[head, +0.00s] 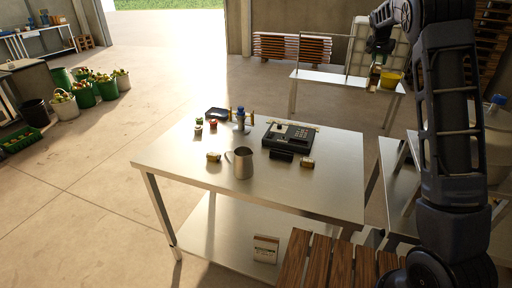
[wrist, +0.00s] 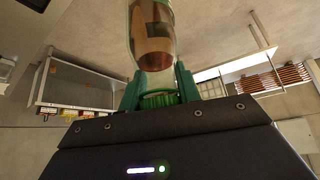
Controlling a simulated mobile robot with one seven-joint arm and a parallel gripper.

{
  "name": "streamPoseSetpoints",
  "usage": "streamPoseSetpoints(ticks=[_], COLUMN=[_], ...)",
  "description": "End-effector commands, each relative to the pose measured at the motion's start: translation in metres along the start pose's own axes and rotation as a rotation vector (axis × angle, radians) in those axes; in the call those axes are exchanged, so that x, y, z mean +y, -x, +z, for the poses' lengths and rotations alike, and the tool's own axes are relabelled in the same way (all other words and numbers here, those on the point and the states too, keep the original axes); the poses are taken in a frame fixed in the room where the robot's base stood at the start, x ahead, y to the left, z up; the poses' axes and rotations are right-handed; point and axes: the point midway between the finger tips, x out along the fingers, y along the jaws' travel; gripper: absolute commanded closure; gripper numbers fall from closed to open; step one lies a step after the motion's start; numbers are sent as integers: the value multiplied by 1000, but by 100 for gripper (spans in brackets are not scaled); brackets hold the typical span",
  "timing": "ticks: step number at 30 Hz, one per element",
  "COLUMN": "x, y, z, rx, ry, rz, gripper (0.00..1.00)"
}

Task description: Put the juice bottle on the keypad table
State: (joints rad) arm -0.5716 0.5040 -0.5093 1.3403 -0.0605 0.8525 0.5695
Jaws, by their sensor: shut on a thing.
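In the wrist view a clear bottle with brown contents (wrist: 152,35), which looks like the juice bottle, stands between the green fingers of my gripper (wrist: 157,88). The fingers are shut on it; its far end is cut off by the picture edge. In the head view my gripper (head: 380,46) hangs from the arm at the upper right, in front of the far white table; the bottle is too small to make out clearly there. The keypad table (head: 180,163) is the metal table in the middle, with the black keypad device (head: 291,138) on its right half. My gripper is apart from this table.
A metal jug (head: 242,163) stands near the table's front middle. The left front and right front are bare.

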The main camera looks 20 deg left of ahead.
Motion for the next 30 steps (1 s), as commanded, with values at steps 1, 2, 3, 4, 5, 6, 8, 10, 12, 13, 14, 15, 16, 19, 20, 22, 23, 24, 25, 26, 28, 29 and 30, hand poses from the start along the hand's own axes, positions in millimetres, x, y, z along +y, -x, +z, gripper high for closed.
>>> streamPoseSetpoints(ticks=[1, 2, 3, 4, 5, 6, 8, 10, 12, 13, 14, 15, 16, 19, 20, 22, 23, 24, 25, 26, 28, 29, 30], x=[-21, -32, -47, -58, -69, -84, -105, -130, -154, -164, -174, -187, -197, -229, -238, -260, -269, -281, -290, -298, -317, -326, -336], y=[6, 9, 13, 15, 18, 22, 28, 36, 45, 49, 52, 57, 61, 74, 79, 89, 93, 99, 103, 108, 119, 124, 130], z=[7, 11, 17, 21, 26, 33, 43, 56, 69, 75, 81, 89, 96, 118, 124, 141, 148, 158, 165, 173, 191, 199, 209], rx=[2, 2, 3, 3, 2, 3, 3, 3, 3, 3, 3, 2, 2, 3, 3, 3, 3, 3, 3, 3, 3, 3, 3], ry=[21, 32, 47, 57, 68, 83, 106, 131, 157, 168, 179, 193, 204, 240, 250, 275, 286, 300, 311, 321, 346, 357, 370], rz=[-14, -21, -31, -38, -45, -55, -69, -85, -102, -109, -116, -125, -131, -155, -162, -179, -186, -196, -202, -208, -224, -231, -240], gripper=[100, 100, 100, 100, 100, 100, 100, 100, 100, 100, 100, 100, 100, 100, 100, 100, 100, 100, 100, 100, 100, 100, 100])
